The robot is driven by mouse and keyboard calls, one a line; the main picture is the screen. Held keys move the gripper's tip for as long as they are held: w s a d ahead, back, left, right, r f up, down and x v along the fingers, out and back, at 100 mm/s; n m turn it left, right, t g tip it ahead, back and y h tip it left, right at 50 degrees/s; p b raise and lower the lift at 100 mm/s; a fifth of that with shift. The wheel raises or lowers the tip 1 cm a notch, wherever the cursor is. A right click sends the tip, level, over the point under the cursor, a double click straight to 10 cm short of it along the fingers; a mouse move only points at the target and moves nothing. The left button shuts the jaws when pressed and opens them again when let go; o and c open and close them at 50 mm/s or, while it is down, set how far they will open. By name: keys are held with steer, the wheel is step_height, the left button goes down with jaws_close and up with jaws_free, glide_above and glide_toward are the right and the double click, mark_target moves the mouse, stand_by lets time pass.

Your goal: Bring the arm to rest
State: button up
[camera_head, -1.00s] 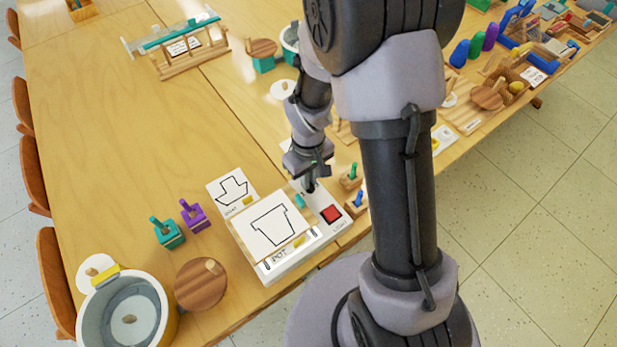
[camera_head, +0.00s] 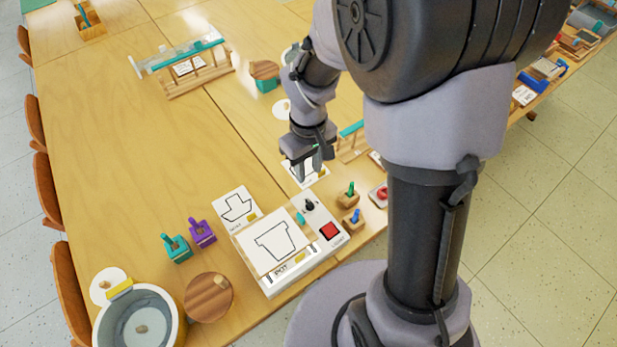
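My arm (camera_head: 425,215) rises at the right of the head view and folds over the table. My gripper (camera_head: 307,172) hangs above the table, behind the white light box (camera_head: 318,258). Its two fingers point down and stand apart, and I see nothing between them except a white card (camera_head: 290,180) beyond. The box carries a drawing of a pot, a red button (camera_head: 329,231) and a small black knob (camera_head: 309,205). The gripper is apart from the box and the knob.
Teal (camera_head: 176,248) and purple (camera_head: 202,232) stamps stand left of the box. A round wooden lid (camera_head: 208,297) and a pot (camera_head: 138,318) are at front left. Two small wooden blocks with pegs (camera_head: 348,194) stand right of the box. The table's left middle is clear.

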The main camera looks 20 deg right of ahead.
step_height(320, 180, up, 3)
steer(key=shift+r+p, duration=0.1)
steer(key=shift+p, duration=0.2)
